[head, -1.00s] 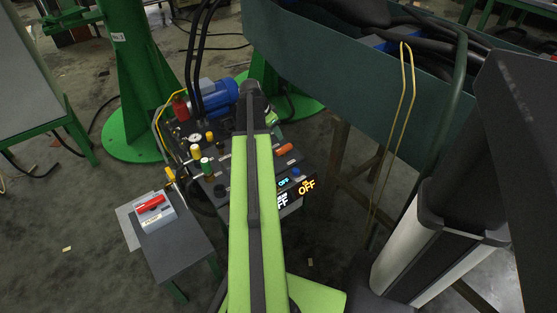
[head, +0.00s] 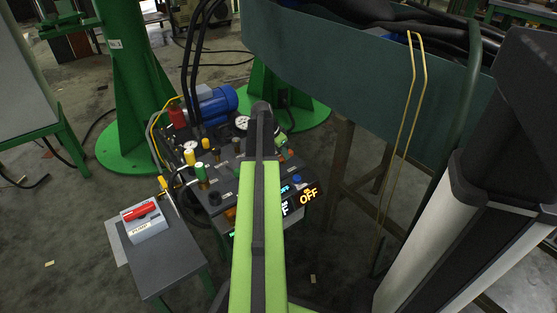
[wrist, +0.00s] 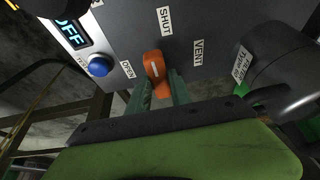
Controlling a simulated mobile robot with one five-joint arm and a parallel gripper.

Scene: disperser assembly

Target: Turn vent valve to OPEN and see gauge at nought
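The vent valve is an orange handle (wrist: 156,72) with a white line on it, on a dark panel in the wrist view. Labels SHUT (wrist: 165,20), VENT (wrist: 198,50) and OPEN (wrist: 127,69) stand around it; OPEN is just left of the handle. My gripper (wrist: 160,92) has one teal finger on each side of the handle, with no clear gap. In the head view my arm hides most of this spot. Two round white gauges, one left (head: 190,156) and one at the back (head: 242,123), show on the bench; their needles are too small to read.
A blue button (wrist: 99,66) and an OFF display (wrist: 70,32) sit left of the valve. A dark round part (wrist: 285,78) with a filter label is close at right. A side table (head: 165,265) carries a red-handled pump box (head: 144,221). A blue motor (head: 217,104) stands behind.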

